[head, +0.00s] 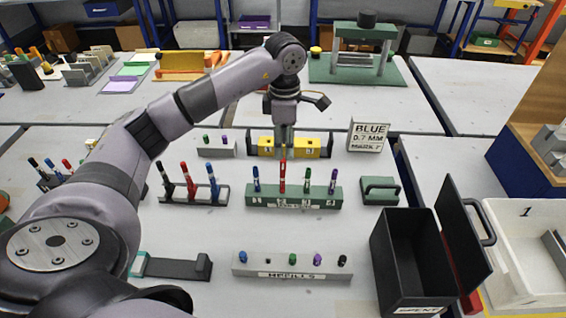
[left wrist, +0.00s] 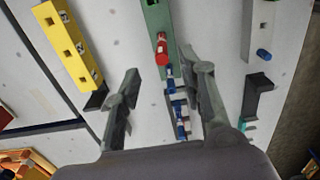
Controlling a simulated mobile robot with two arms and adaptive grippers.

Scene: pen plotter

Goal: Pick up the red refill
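A slim upright red piece (head: 282,178), either the red refill or a red pen, stands at slot 2 of the green numbered rack (head: 265,200). It rises higher than the blue and green pens beside it. In the left wrist view a red cylinder (left wrist: 161,48) shows at the green rack (left wrist: 152,14), toward the gap between the fingers. My left gripper (head: 284,150) points down, just behind the rack in the head view. Its fingers (left wrist: 166,85) are apart, with nothing clearly held between them. My right gripper is out of view.
The refill block (head: 315,270) in front holds blue, green, purple and black tops. A black pen rack (head: 170,197) stands left of the green one. A yellow block (head: 312,147) is behind. An open black bin (head: 410,270) stands at right front.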

